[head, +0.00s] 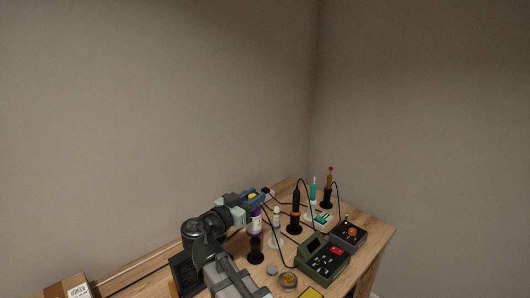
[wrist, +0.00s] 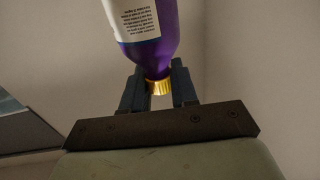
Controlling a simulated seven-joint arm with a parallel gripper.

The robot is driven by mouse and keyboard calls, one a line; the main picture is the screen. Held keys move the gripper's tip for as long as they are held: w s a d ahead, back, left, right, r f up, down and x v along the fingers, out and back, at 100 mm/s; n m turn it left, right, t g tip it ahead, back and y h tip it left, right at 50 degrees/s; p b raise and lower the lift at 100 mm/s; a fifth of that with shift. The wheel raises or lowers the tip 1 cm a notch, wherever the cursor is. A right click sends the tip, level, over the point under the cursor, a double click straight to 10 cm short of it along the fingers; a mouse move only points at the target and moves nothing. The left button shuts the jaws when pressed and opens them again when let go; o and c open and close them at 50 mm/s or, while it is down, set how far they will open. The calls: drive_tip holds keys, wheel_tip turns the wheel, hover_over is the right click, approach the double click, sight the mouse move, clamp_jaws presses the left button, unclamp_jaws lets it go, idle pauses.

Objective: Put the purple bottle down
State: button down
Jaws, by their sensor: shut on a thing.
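The purple bottle (wrist: 150,55) has a white label with printed text and a gold cap. In the wrist view the cap end lies between the dark fingers of my gripper (wrist: 158,90), which is shut on it. The bottle's far end is cut off by the frame's top edge. In the head view my gripper (head: 257,198) is above the worktable, and the bottle (head: 256,213) hangs below it with the label downward. Its base is near a black stand (head: 256,250); I cannot tell whether it touches anything.
The wooden table (head: 376,229) is crowded. A white-capped bottle (head: 276,218) and an orange-banded black tool holder (head: 295,219) stand close to the right. A green soldering station (head: 322,259), a dark control box (head: 348,236), and a small round tin (head: 288,281) are nearer the front.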

drive_tip(key=w+a+f+n+t+y, duration=0.1)
drive_tip(key=w+a+f+n+y, duration=0.1)
drive_tip(key=a+n+y, duration=0.65)
drive_tip(key=w+a+f+n+t+y, duration=0.15)
drive_tip(key=a+n+y, duration=0.35)
drive_tip(key=a+y, duration=0.6)
drive_tip(key=w+d+r+m+h, duration=0.1)
drive_tip(key=w+d, duration=0.3)
drive_tip(key=d, duration=0.9)
drive_tip(key=w+d+r+m+t+h, duration=0.1)
drive_tip(key=w+d+h, duration=0.3)
drive_tip(key=d, duration=1)
drive_tip(key=w+d+r+m+h, duration=0.1)
drive_tip(key=w+d+m+h, duration=0.2)
drive_tip(key=d, duration=1.1)
drive_tip(key=shift+w+r+m, duration=0.3)
drive_tip(key=shift+w+m, duration=0.05)
drive_tip(key=shift+w, duration=0.3)
drive_tip(key=shift+t, duration=0.25)
